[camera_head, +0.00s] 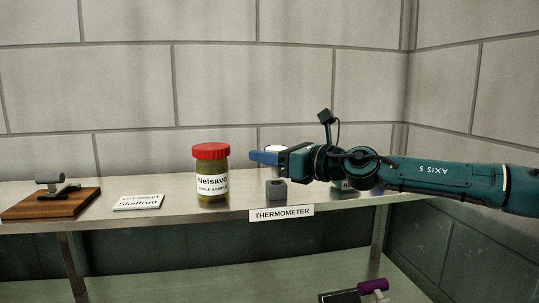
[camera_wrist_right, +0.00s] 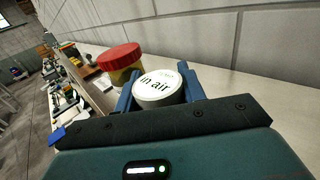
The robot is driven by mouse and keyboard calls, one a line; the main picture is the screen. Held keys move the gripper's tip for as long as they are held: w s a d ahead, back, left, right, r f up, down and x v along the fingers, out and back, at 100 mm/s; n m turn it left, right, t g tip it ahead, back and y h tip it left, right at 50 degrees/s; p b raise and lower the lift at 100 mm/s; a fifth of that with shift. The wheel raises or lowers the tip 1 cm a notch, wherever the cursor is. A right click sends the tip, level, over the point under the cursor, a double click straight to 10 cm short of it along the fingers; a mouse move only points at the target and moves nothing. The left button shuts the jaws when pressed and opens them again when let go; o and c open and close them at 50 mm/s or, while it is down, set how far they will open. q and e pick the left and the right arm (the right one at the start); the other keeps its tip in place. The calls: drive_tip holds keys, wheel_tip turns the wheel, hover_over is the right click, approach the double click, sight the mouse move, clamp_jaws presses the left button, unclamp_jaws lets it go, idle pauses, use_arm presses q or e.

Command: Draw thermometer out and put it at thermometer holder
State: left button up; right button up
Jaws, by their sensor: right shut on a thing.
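My right gripper (camera_head: 268,157) is shut on the thermometer (camera_wrist_right: 158,92), whose round white dial head reads "in air" in the wrist view. In the head view a bit of its white head (camera_head: 275,148) shows behind the blue fingers. Its stem is hidden. The thermometer holder, a small grey block (camera_head: 276,190), stands on the shelf just below the gripper, behind a "THERMOMETER" label (camera_head: 281,213). I cannot tell whether the stem is inside the block. My left gripper is not in view.
A jar of greenish-brown contents (camera_head: 212,180) with a red lid, labelled Nelsavo, stands left of the block. Further left are a white card (camera_head: 139,202) and a wooden board (camera_head: 45,205) with a grey device. A wall (camera_head: 210,80) is behind. Items lie on a lower level.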

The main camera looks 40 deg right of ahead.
drive_tip(key=shift+f, duration=0.25)
drive_tip(key=shift+f+b, duration=0.3)
drive_tip(key=shift+b, duration=0.2)
drive_tip(key=shift+f+b, duration=0.3)
drive_tip(key=shift+f, duration=0.25)
drive_tip(key=shift+f+b, duration=1.05)
drive_tip(key=shift+b, duration=0.2)
drive_tip(key=o, duration=1.1)
drive_tip(key=shift+c, duration=0.2)
